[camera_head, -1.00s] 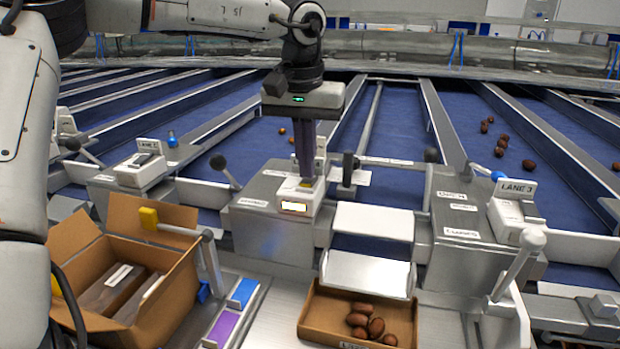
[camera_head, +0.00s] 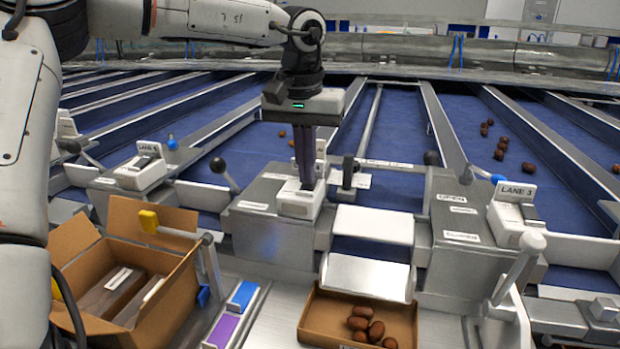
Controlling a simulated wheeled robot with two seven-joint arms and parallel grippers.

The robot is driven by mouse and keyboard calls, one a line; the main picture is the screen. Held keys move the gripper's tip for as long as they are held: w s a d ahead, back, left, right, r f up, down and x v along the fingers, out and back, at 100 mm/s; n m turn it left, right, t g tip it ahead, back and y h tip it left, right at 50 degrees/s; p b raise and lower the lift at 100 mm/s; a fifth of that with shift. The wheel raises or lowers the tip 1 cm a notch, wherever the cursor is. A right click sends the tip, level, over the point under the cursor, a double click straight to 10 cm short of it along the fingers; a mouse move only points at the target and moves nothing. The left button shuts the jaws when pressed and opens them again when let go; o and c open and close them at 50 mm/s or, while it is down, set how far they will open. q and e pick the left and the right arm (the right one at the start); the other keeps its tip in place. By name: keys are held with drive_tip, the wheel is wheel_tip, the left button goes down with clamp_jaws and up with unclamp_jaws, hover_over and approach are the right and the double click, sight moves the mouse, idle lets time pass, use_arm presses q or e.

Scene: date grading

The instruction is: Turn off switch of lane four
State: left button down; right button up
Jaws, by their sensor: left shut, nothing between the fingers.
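The lane four switch (camera_head: 297,204) is a small white box on the grey metal housing between the lane 3 and left-hand switches. Its label plate is mostly hidden behind my fingers, so I cannot read the number. No yellow light shows on its front. My left gripper (camera_head: 306,186) points straight down over this switch, shut and empty, with its dark fingertips at the rocker. They look to be touching it, but the exact contact is hidden. My right gripper is not in view.
The lane 3 switch (camera_head: 512,217) stands to the right and another lane switch (camera_head: 140,172) to the left. Black-knobbed levers (camera_head: 218,165) flank the housing. An open carton (camera_head: 175,270) and a shallow box (camera_head: 322,318) with several dates are in front. Blue belts run behind.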

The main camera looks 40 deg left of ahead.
sight(307, 187)
use_arm(q)
wheel_tip(307, 187, up, 2)
drive_tip(key=shift+r+p, duration=0.25)
drive_tip(key=shift+p, duration=0.65)
wheel_tip(307, 187, up, 2)
drive_tip(key=shift+p, duration=0.7)
drive_tip(key=shift+r, duration=0.95)
